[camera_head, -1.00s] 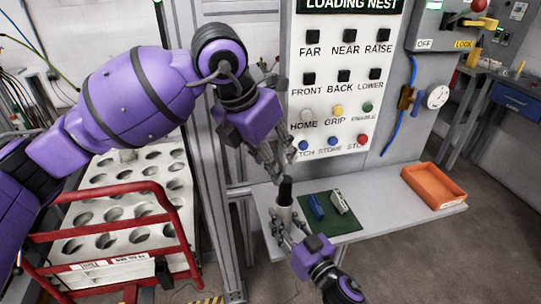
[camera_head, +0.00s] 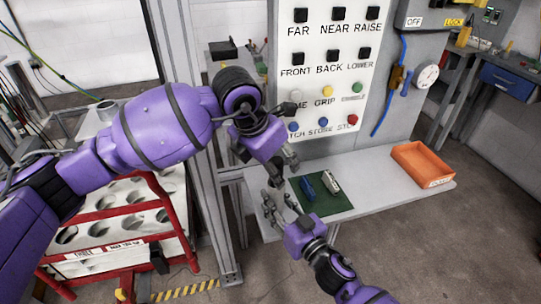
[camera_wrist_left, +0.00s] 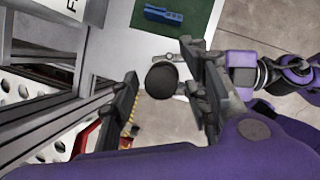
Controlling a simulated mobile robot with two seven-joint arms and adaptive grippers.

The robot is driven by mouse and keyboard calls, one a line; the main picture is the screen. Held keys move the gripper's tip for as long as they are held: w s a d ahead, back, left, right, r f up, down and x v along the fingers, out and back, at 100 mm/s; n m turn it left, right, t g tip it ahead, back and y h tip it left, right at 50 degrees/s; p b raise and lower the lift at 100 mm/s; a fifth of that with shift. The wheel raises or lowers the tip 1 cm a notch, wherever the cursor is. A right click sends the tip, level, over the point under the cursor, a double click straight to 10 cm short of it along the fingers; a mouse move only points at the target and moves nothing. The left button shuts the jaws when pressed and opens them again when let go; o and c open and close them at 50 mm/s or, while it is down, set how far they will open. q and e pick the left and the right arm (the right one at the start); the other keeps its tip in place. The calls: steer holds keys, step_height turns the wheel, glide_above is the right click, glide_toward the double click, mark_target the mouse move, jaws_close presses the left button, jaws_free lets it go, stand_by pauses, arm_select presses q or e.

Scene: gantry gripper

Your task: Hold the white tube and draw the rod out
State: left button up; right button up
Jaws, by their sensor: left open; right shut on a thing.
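My right gripper (camera_head: 278,207) is low over the left end of the white shelf. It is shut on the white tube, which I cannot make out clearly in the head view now. My left gripper (camera_head: 281,172) is just above it, pointing down. In the left wrist view its two fingers (camera_wrist_left: 160,65) stand apart, open. The round dark end of the rod (camera_wrist_left: 162,81) shows between them, closer to the right-hand finger. I cannot tell whether that finger touches it. My right gripper (camera_wrist_left: 212,80) shows beside the rod.
A green mat (camera_head: 341,203) on the shelf (camera_head: 378,182) carries a blue block (camera_head: 308,187) and a pale block (camera_head: 331,182). An orange tray (camera_head: 424,166) sits at the shelf's right. A button panel (camera_head: 320,85) and a grey post (camera_head: 208,190) stand close to my left arm.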

arm_select(q)
steer(key=shift+w+d+f, duration=0.1)
steer(key=shift+f, duration=0.25)
steer(key=shift+c, duration=0.5)
jaws_close()
steer(key=shift+r, duration=0.1)
